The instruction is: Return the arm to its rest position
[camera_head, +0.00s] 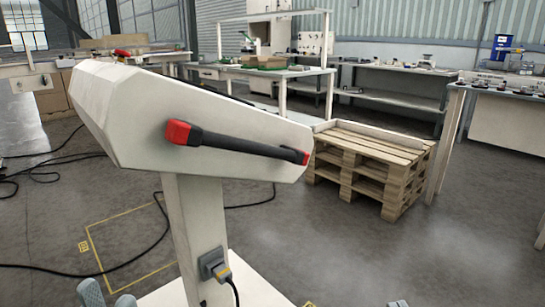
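My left gripper (108,297) shows at the bottom left edge, with only its grey fingertips in view. The tips stand apart with nothing visible between them, over the floor left of the white post. The rest of the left arm is out of frame. A small grey tip (398,303) at the bottom edge, right of the middle, may be part of my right gripper; too little shows to tell its state.
A white angled machine housing (200,115) with a black, red-ended handle (240,144) stands close in front on a white post (200,230). A grey plug with a cable (215,264) sits on the post. Wooden pallets (370,165) are stacked behind, right. Cables cross the left floor; the right floor is clear.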

